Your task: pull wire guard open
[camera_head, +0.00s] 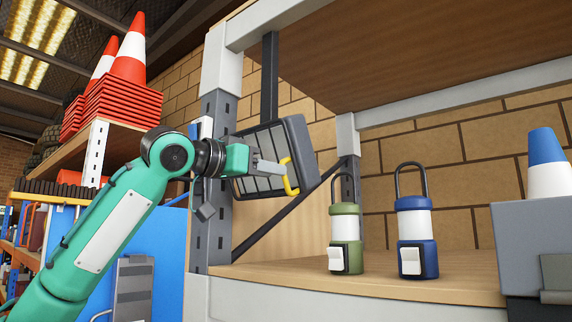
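The wire guard (247,187) is a dark frame with bars over pale panels, on the front of a boxy dark lamp fixed by the shelf's grey post. A yellow handle (291,181) curves out at the guard's right side. My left gripper (281,171) is in front of the guard, its grey fingertips at the handle. The fingers overlap in this view, so I cannot tell whether they are open or closed on the handle. The green gripper body hides part of the guard. My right gripper is not in view.
A green lantern (345,232) and a blue lantern (416,232) stand on the wooden shelf (300,277), right of the guard. A grey box (535,235) and a blue-and-white cone (546,160) are at far right. Orange cones (129,55) stand back left.

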